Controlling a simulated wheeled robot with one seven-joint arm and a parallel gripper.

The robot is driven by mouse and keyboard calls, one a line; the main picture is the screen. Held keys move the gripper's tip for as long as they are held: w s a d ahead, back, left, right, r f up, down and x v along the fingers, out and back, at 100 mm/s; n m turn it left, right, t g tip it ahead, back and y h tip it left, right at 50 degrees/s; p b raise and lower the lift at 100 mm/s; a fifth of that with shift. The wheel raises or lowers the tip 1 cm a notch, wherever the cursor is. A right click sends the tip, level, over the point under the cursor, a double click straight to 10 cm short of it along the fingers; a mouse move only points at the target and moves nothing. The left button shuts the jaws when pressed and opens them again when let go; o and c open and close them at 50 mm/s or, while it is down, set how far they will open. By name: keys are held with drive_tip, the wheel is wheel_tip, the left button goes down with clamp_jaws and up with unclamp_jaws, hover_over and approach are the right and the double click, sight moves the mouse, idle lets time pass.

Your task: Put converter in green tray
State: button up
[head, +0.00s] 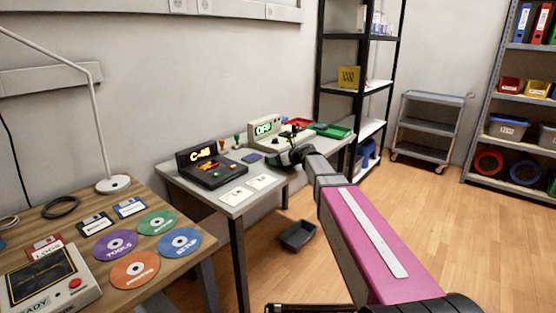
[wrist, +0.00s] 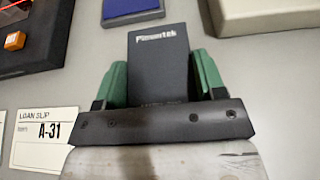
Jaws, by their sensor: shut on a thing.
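A dark box-shaped converter (wrist: 158,55) with pale lettering shows in the wrist view between the green fingers of my gripper (wrist: 158,84). The fingers are shut on its two sides. In the head view my gripper (head: 280,158) is low over the grey table and hides the converter. I cannot tell whether the converter touches the tabletop. The green tray (head: 333,131) lies at the far right end of the same table, beyond my gripper, beside a red tray (head: 299,123).
A beige device with a green display (head: 268,128) and a black console (head: 211,169) stand on the table. A blue item (head: 252,157) and white slips (head: 236,195) lie nearby. A wooden desk (head: 185,270) with discs is at left. A dark bin (head: 298,235) is on the floor.

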drive_tip(key=o, duration=1.1)
drive_tip(key=shift+f, duration=0.1)
